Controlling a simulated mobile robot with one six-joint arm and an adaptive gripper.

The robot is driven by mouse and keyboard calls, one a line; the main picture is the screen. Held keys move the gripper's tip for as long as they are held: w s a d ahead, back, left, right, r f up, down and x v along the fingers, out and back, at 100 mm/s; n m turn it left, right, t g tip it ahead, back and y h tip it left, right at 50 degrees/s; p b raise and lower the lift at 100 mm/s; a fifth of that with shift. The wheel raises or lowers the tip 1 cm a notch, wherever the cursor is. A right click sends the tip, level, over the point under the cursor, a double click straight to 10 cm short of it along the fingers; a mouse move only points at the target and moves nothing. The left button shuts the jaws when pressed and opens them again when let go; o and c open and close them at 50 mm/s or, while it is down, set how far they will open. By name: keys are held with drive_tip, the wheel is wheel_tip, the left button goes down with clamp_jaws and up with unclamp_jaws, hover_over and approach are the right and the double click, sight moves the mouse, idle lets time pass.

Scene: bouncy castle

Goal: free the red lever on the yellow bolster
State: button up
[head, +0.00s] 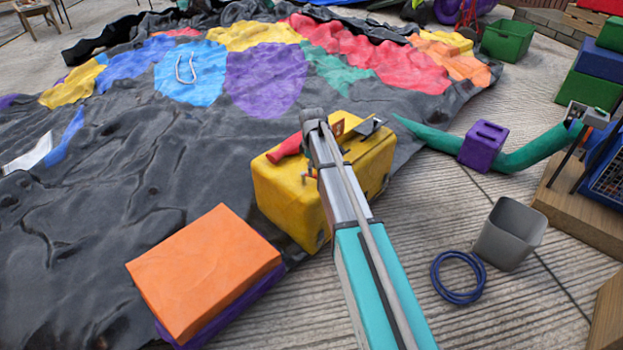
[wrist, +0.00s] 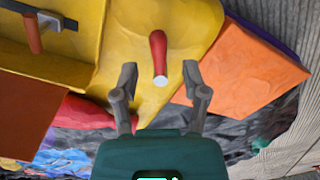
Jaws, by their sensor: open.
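The yellow bolster (head: 285,200) stands at the edge of the black castle sheet. In the wrist view the red lever (wrist: 158,50) sticks out from the bolster's yellow face (wrist: 120,40), its pale round end toward the camera. My gripper (wrist: 160,76) is open, one finger on each side of that end, with visible gaps to both. A red rounded piece beside my arm in the head view (head: 286,147) looks like the same lever. My arm hides part of the bolster's top. Whether the lever is caught on anything is not clear.
A dark grey plate with a brown-red handle (wrist: 32,34) is also on the bolster. An orange block (head: 205,270) lies left of it. A grey bin (head: 510,235), a blue ring (head: 458,277) and a purple block (head: 483,146) around a green tube are at right.

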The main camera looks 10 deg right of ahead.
drive_tip(key=shift+f+b, duration=1.1)
drive_tip(key=shift+f, duration=0.25)
